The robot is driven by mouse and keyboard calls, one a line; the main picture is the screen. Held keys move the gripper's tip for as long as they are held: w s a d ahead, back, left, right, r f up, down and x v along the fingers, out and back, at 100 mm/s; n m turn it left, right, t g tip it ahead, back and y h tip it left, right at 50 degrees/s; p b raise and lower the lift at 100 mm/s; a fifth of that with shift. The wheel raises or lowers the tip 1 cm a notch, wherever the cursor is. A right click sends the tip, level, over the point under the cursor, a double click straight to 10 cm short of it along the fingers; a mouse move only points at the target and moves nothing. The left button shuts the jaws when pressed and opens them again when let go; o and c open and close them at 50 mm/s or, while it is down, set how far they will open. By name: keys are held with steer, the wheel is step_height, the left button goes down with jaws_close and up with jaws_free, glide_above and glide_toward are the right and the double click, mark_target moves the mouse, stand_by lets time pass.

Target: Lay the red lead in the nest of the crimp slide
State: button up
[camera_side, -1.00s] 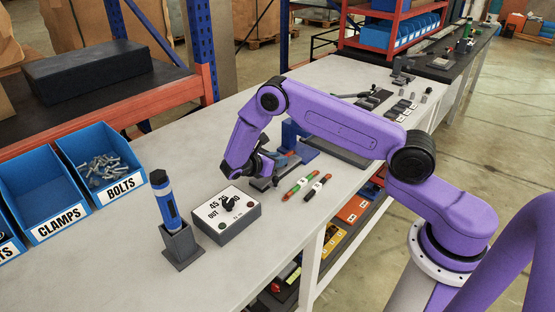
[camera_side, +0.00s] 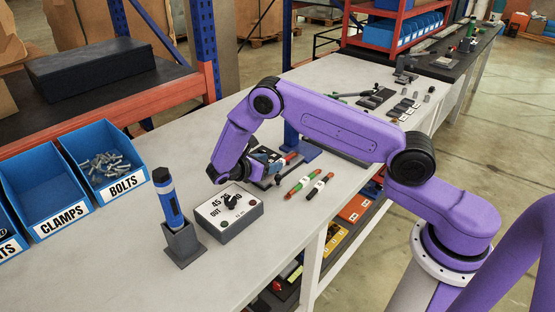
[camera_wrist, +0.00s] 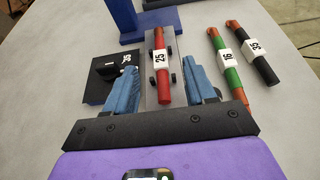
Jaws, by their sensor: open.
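The red lead (camera_wrist: 163,77) has a white tag marked 25. It lies lengthwise on the grey crimp slide (camera_wrist: 180,40), between small dark pegs on both sides, in the wrist view. In the side view a bit of the red lead (camera_side: 291,156) shows past my gripper. My gripper (camera_wrist: 164,80) is open, its two blue fingers apart, one on each side of the lead in the picture. I see no contact between fingers and lead; the height gap is hard to judge. The near end of the slide is hidden by my gripper.
A green lead (camera_wrist: 228,65) tagged 16 and a black lead (camera_wrist: 263,63) lie to the right. A blue stand (camera_wrist: 128,20) rises at the slide's far end. A dial box (camera_side: 229,212) and a blue tool in a holder (camera_side: 183,246) stand nearer the side camera.

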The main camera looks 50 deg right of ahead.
steer(key=r+v, duration=0.1)
steer(key=v, duration=1.1)
steer(key=s+a+r+m+y, duration=0.2)
steer(key=s+r+m+y, duration=0.15)
steer(key=r, duration=0.25)
steer(key=s+d+r+y, duration=0.1)
steer(key=s+r+y, duration=0.1)
steer(key=s, duration=0.9)
steer(key=s+d+r+m+y, duration=0.1)
steer(key=s+y, duration=0.4)
steer(key=s, duration=0.6)
steer(key=s+d+r+m+y, duration=0.1)
steer(key=s+d+r+y, duration=0.1)
steer(key=s, duration=0.9)
steer(key=shift+r+y, duration=0.75)
steer(key=shift+r, duration=0.1)
